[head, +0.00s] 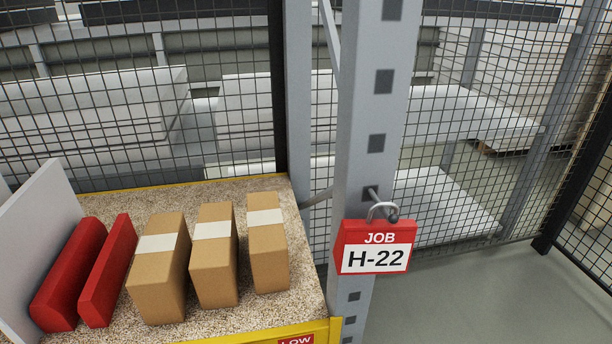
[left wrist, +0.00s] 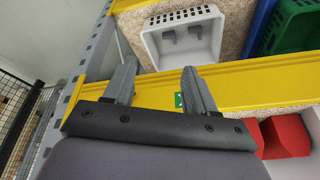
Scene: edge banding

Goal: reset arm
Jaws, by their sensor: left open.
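My left gripper (left wrist: 158,66) shows in the left wrist view with its two grey fingers spread apart and nothing between them. Its fingertips are in front of a yellow shelf beam (left wrist: 245,82), and a white basket (left wrist: 184,36) is just beyond them. I cannot tell whether the fingers touch the beam. Neither gripper shows in the head view, and my right gripper is in no view.
In the head view, several cardboard boxes (head: 213,262) and red pieces (head: 108,270) stand on a speckled shelf (head: 305,285). A red JOB H-22 tag (head: 375,247) hangs on a grey post (head: 368,120). A green bin (left wrist: 296,25) is at the wrist view's upper right.

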